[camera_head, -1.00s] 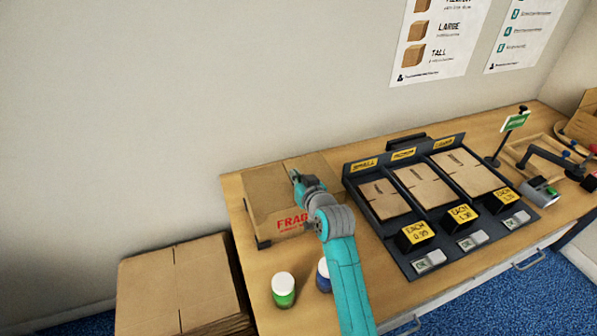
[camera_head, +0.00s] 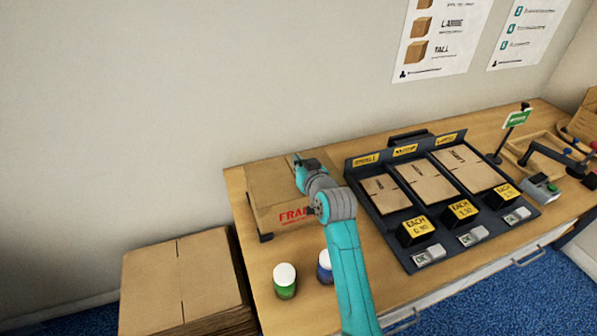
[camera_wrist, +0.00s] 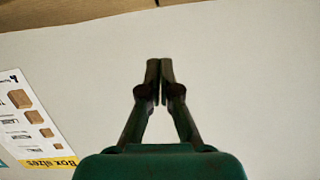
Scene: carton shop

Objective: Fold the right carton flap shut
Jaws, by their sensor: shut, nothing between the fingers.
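The brown carton (camera_head: 268,192) sits at the left end of the workbench, with red "FRAGILE" lettering on its front, partly covered by my arm. Its left top panel looks flat. The right flap is largely hidden behind my gripper and wrist, so I cannot tell its angle. My gripper (camera_head: 298,160) is over the carton's top, near the middle seam. In the wrist view my gripper (camera_wrist: 160,66) has its fingertips together with nothing between them, against the pale wall. A brown cardboard-coloured strip (camera_wrist: 60,12) runs along that view's top edge.
A rack of flat cartons (camera_head: 420,185) stands close on the carton's right. Stacked cardboard (camera_head: 150,285) is at lower left. The wall poster (camera_wrist: 30,120) appears upside down in the wrist view.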

